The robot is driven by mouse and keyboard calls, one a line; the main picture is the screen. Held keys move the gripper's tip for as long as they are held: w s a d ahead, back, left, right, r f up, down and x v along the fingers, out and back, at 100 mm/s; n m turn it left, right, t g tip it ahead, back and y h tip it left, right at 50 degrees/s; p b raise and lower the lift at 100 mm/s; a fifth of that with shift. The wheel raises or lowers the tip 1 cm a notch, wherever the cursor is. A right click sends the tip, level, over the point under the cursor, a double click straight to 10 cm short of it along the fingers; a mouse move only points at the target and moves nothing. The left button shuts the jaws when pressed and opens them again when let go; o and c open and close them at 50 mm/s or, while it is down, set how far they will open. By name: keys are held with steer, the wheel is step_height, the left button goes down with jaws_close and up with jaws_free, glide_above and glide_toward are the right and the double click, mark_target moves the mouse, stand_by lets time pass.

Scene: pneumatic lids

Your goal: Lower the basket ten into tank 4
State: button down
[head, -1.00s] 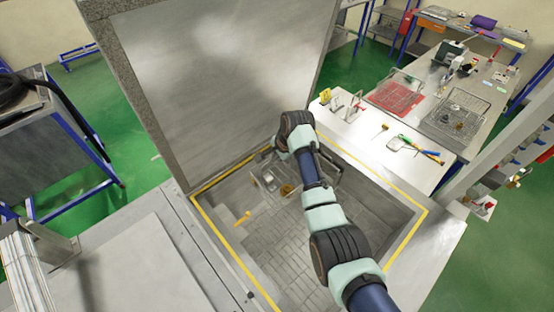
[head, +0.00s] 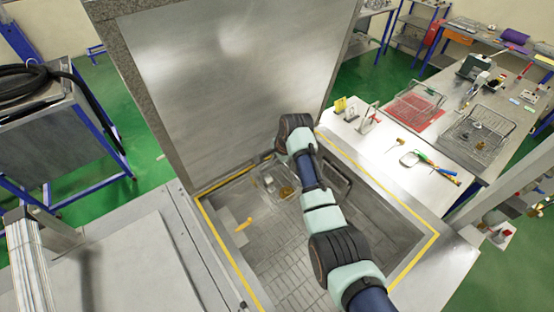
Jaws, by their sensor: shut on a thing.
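The open tank (head: 278,262), edged with yellow tape, lies in the middle of the head view. I cannot read a number on it. Its large grey lid (head: 240,75) stands raised at the back. My arm reaches over the tank, with its wrist above the far part of the opening. A small wire basket (head: 267,184) with a brownish item in it shows beside my arm at the tank's far side. Its label cannot be read, and its depth in the tank is hard to judge. My gripper's fingers are hidden behind my wrist and forearm.
A yellow fitting (head: 243,224) sits inside the tank at the left. A white-topped bench (head: 385,165) with hand tools stands at the right. Beyond it, a table holds a red tray (head: 415,112) and another wire basket (head: 478,131). A cart with a black hose (head: 35,82) stands at the left.

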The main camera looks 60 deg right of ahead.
step_height(320, 180, down, 4)
steer(key=shift+f+b, duration=0.1)
steer(key=shift+b, duration=0.95)
steer(key=shift+f, duration=0.1)
step_height(320, 180, down, 43)
steer(key=b, duration=3.6)
steer(key=shift+b, duration=0.3)
steer(key=shift+f+b, duration=0.35)
steer(key=shift+b, duration=0.1)
steer(key=c, duration=1.2)
jaws_free()
